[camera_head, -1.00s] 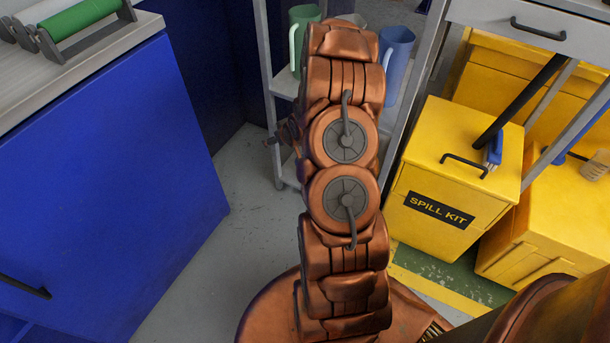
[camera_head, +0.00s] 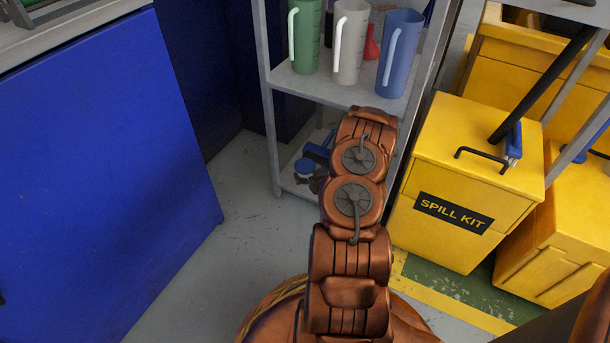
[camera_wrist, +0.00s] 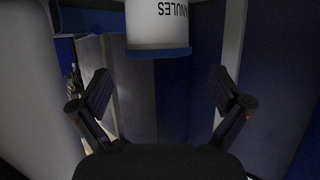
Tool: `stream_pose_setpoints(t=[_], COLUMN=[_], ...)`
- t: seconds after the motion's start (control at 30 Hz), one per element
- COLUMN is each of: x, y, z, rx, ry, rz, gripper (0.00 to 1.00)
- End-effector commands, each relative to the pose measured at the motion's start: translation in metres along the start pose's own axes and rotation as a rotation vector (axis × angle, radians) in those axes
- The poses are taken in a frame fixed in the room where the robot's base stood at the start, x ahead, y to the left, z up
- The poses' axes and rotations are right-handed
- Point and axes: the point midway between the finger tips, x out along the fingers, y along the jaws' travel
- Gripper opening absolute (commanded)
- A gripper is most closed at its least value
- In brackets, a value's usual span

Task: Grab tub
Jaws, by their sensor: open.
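A white tub (camera_wrist: 158,24) with a blue band along its edge shows at the top of the wrist view, cut off by the frame. Its lettering reads GRANULES and appears upside down. My gripper (camera_wrist: 162,92) is open, with its two fingers spread wide and nothing between them. The tub lies beyond the fingertips and above their middle in the picture, apart from both fingers. My arm hides most of the lower shelf and the gripper there.
Green (camera_head: 305,36), white (camera_head: 348,42) and blue (camera_head: 398,54) jugs stand on the upper shelf (camera_head: 325,88). A yellow spill kit box (camera_head: 462,182) stands right of the shelf. A blue cabinet (camera_head: 105,170) is at left. Grey floor (camera_head: 235,235) lies open between.

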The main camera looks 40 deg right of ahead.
Motion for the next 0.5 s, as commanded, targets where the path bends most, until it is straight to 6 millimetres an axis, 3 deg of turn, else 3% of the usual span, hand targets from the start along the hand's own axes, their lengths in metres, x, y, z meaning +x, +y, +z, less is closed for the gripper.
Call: stream_pose_setpoints(t=[0.5], x=[0.045], y=[0.003], z=[0.009], rx=[0.000], ry=[0.001], rz=[0.000], gripper=[1.00])
